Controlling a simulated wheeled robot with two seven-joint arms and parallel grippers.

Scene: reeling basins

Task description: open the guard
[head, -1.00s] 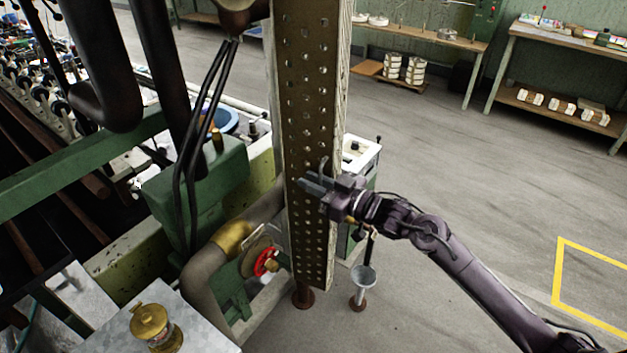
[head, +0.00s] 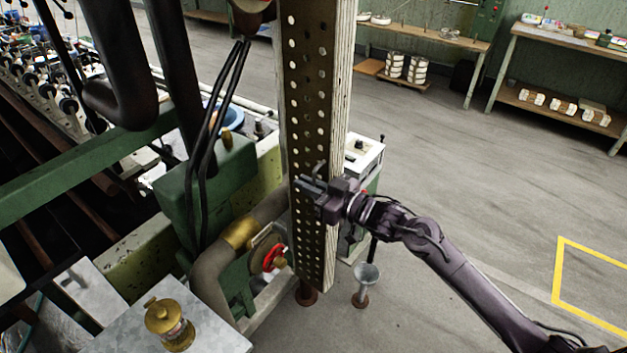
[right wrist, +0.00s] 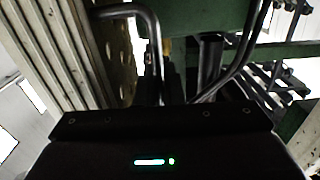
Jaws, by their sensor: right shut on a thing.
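The guard (head: 312,110) is a tall, upright brown panel with rows of round holes and a pale ribbed side edge. It stands in the middle of the head view, and its edge and holes also show at the left of the right wrist view (right wrist: 65,50). A bent metal handle (right wrist: 155,45) shows in the right wrist view. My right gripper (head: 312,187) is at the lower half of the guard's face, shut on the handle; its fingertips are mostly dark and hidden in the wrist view. My left gripper is not in view.
Behind the guard at left are green machinery (head: 205,180), a thick pipe and a red handwheel (head: 273,257). A brass cup (head: 168,322) stands on a metal top at lower left. A funnel-topped post (head: 366,280) stands beside the guard. Floor at right is open.

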